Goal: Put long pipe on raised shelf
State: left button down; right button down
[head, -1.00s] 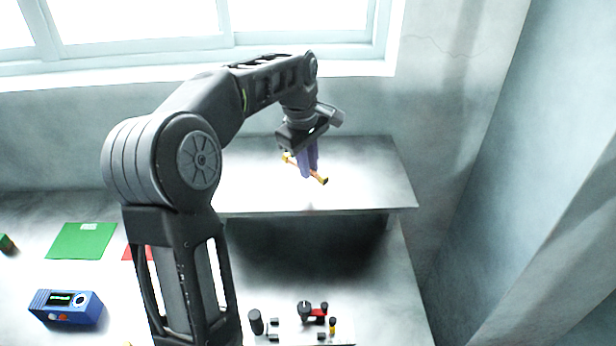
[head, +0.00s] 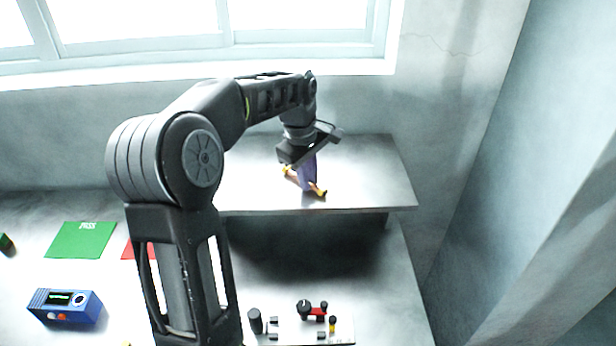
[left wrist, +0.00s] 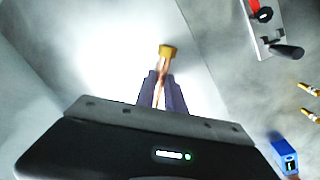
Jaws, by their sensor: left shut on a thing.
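The long pipe (head: 318,191) is a copper-coloured pipe with yellow ends. My left gripper (head: 308,181) is shut on it, with the dark blue fingers around its middle, low over the raised shelf (head: 366,184). In the left wrist view the pipe (left wrist: 164,64) runs out between the fingers (left wrist: 161,92), its yellow end pointing away over the bright shelf top. I cannot tell whether the pipe touches the shelf. My right gripper is not in view.
Below lie a green mat (head: 80,240), part of a red mat (head: 130,252), a blue device (head: 66,306) and a fixture plate (head: 342,338) with black knobs. A wall and window stand behind the shelf. The shelf's right part is clear.

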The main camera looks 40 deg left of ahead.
pick_arm(q)
jog(key=c, duration=1.4)
grip_release()
jog(key=shift+f, duration=0.15)
notch_tip(320, 180, up, 8)
jog(key=s, duration=0.1)
jog(key=shift+s+f, duration=0.1)
